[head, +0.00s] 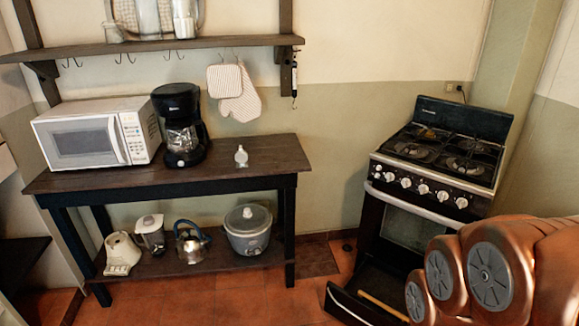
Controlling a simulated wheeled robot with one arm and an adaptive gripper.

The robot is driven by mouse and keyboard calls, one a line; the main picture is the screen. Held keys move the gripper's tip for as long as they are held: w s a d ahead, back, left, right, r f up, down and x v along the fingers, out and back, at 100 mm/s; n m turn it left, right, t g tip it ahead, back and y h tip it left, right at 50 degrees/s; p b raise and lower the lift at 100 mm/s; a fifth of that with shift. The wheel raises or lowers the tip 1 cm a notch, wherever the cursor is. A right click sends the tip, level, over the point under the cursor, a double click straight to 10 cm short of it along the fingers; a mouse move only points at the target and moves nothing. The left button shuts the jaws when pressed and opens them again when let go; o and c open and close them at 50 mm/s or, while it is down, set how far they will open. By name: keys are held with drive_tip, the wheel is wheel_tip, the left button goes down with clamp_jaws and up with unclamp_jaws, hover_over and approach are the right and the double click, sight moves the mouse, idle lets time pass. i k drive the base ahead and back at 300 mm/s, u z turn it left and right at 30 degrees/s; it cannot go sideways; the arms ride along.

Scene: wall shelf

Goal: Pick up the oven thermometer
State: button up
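A small pale object (241,156) with a rounded body and a narrow top stands on the dark wooden table. It looks like the oven thermometer, but it is too small to read any dial. It stands upright, right of the coffee maker, with bare tabletop around it. My arm shows as copper-coloured links at the lower right, in front of the stove. My gripper is out of view, so its fingers and anything in them are hidden.
A coffee maker (181,124) and a white microwave (92,134) stand on the table (262,160). A wall shelf (190,44) hangs above, with oven mitts (240,100) below it. The stove (435,160) is at right, its bottom drawer (362,308) open over the floor.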

sight(241, 157)
drive_tip(key=z, duration=3.8)
drive_tip(key=i, duration=0.1)
drive_tip(key=u, duration=3.4)
drive_tip(key=i, duration=1.2)
drive_tip(key=u, duration=1.35)
drive_tip(key=i, duration=0.65)
drive_tip(key=u, duration=0.8)
drive_tip(key=i, duration=0.45)
drive_tip(key=z, duration=0.1)
